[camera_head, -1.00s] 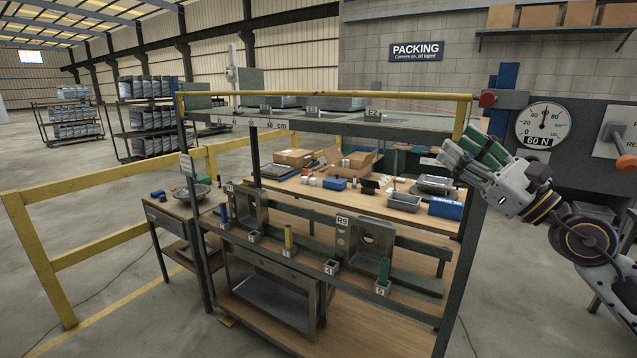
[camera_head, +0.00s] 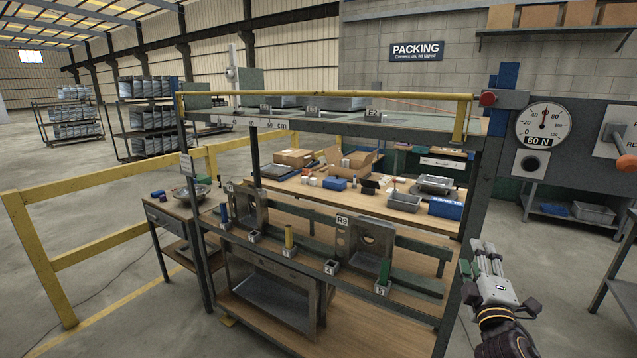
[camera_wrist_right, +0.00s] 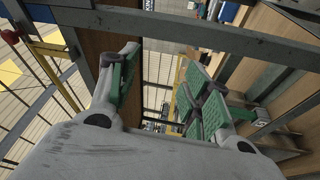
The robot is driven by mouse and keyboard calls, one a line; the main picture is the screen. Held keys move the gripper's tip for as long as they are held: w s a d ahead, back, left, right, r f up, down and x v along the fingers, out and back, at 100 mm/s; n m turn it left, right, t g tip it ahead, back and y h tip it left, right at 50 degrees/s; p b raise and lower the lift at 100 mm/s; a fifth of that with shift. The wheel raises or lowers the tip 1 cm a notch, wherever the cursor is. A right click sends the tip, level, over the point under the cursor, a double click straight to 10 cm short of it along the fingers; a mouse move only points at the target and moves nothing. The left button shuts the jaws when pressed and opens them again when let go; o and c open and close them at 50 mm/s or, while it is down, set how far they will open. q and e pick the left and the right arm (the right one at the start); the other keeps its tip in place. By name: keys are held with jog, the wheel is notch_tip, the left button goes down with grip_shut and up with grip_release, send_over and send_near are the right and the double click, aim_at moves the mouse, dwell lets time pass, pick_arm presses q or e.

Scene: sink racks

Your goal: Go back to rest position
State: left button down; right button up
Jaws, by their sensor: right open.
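My right gripper (camera_head: 478,258) is at the right of the head view, beside the right-hand post of the work rack. Its fingers point up and look empty. In the right wrist view the green-padded fingers (camera_wrist_right: 160,78) stand apart with nothing between them. My left gripper is in neither view.
The rack's dark right post (camera_head: 466,235) stands close to the left of my right gripper. A yellow rail (camera_head: 325,95) tops the rack.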

jog(key=s+a+f+m+g, duration=0.1)
jog(key=s+f+m+g, duration=0.2)
jog(key=f, duration=0.4)
jog(key=s+a+f+m+g+y, duration=0.1)
jog(key=s+a+f+m+g, duration=0.15)
jog(key=f, duration=0.45)
jog(key=s+a+f+m+g, duration=0.1)
jog(key=s+f+m+g, duration=0.2)
jog(key=f, duration=0.4)
jog(key=s+a+f+m+g+y, duration=0.1)
jog(key=s+a+f+g+y, duration=0.15)
jog(key=s+a+f, duration=0.4)
jog(key=s+a+f+m+g+y, duration=0.2)
jog(key=s+a+f+g, duration=0.15)
jog(key=s, duration=0.55)
notch_tip(320, 180, down, 34)
jog(key=s+r+g, duration=0.1)
jog(key=s+g, duration=0.1)
jog(key=s, duration=0.1)
jog(key=s+d+f, duration=0.2)
jog(key=s+f, duration=0.8)
jog(key=s, duration=0.1)
jog(key=s+d+f+g, duration=0.1)
jog(key=s+d+f, duration=0.1)
jog(key=s+f, duration=0.8)
jog(key=shift+s+d+f+n, duration=0.25)
jog(key=shift+s+d+n, duration=0.15)
jog(key=shift+s, duration=0.2)
jog(key=shift+a+g, duration=0.1)
jog(key=shift+g, duration=0.15)
